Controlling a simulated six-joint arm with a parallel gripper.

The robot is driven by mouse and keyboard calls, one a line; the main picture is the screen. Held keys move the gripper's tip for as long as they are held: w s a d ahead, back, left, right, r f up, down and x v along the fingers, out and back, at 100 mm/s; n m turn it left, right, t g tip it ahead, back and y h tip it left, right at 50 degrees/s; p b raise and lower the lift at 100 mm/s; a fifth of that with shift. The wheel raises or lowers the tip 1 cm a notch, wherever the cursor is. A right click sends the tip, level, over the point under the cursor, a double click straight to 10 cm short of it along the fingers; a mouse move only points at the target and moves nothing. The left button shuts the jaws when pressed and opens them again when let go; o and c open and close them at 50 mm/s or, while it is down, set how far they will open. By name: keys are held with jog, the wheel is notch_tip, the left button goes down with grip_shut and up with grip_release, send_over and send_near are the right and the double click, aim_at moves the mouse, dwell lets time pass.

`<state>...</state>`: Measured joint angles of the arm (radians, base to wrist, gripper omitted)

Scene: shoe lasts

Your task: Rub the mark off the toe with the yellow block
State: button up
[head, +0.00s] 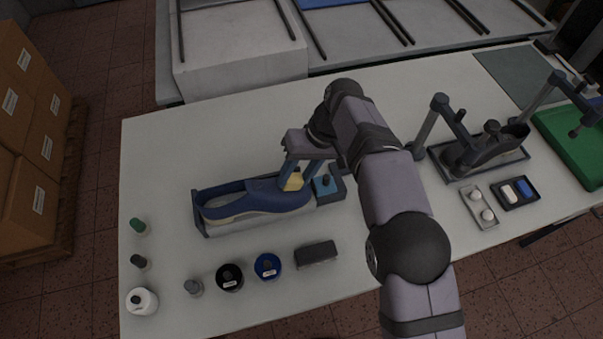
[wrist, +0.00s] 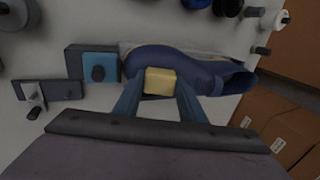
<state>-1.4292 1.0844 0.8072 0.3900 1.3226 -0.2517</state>
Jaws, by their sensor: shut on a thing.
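My gripper (wrist: 158,84) is shut on the yellow block (wrist: 160,80). In the head view the yellow block (head: 293,181) shows between the fingers, at the toe end of a blue shoe (head: 250,198). In the wrist view the block covers part of the shoe's toe (wrist: 150,58). I cannot tell whether the block touches it. No mark shows on the toe; the block and fingers hide part of it.
A blue pad with a dark knob (head: 326,185) sits right beside the toe. Along the front are a dark grey block (head: 316,252), a blue-lidded jar (head: 267,266) and a black-lidded jar (head: 230,277). A second stand (head: 480,155) is at the right. The table's back left is clear.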

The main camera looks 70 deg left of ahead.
jog(key=shift+s, duration=0.15)
jog(key=p+v, duration=0.5)
jog(key=v, duration=0.1)
dwell(0.5)
jog(key=p+v, duration=0.3)
dwell(0.5)
